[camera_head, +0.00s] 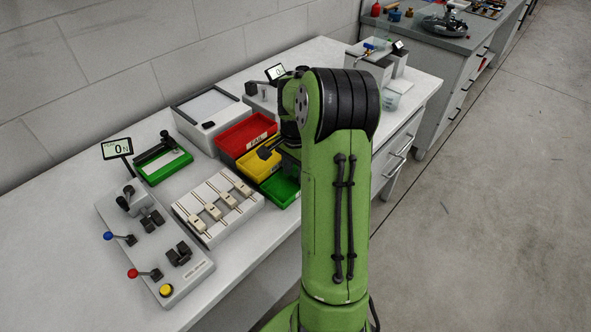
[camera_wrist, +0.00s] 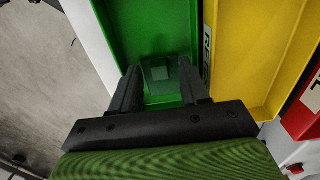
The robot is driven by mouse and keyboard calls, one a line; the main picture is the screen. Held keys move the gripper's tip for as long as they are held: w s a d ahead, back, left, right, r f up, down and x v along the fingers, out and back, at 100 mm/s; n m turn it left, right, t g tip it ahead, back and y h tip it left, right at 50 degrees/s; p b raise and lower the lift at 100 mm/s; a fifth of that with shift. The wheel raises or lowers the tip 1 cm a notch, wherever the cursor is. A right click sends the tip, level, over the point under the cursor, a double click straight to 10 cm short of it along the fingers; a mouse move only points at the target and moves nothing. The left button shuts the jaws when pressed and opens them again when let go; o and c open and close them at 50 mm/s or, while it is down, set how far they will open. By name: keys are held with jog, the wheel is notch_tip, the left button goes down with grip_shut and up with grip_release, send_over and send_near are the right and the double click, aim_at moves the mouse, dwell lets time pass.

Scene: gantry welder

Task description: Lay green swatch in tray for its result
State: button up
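The green tray (camera_wrist: 118,18) lies under my gripper (camera_wrist: 160,76) in the wrist view. In the head view the tray (camera_head: 288,196) is partly hidden by my arm. My gripper points down into it, with its two dark fingers standing apart. A small, pale green, see-through piece, which looks like the green swatch (camera_wrist: 160,73), shows between and beyond the fingertips against the tray floor. I see no clear grip on it, and its exact height above the floor is hard to tell. My gripper is mostly hidden in the head view.
A yellow tray (camera_wrist: 262,60) adjoins the green one, with a red tray (camera_head: 245,133) beyond it. A fixture with levers (camera_head: 185,268) and a white rack (camera_head: 218,228) of clamped pieces stand on the bench to the left. A small display (camera_head: 117,149) shows 0 N.

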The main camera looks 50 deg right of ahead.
aim_at(295, 175)
notch_tip(295, 175, up, 13)
jog(key=p, duration=0.5)
jog(key=a+r+n+h, duration=0.1)
jog(key=a+r+n, duration=0.35)
jog(key=a, duration=0.25)
jog(key=s+a+r+n+t+y, duration=0.1)
jog(key=s+a+n+t, duration=0.4)
jog(key=s+a+n, duration=0.8)
jog(key=s+a+r, duration=0.1)
jog(key=s+a, duration=0.1)
jog(key=a, duration=0.4)
jog(key=shift+s+t+b, duration=0.3)
jog(key=shift+r, duration=0.15)
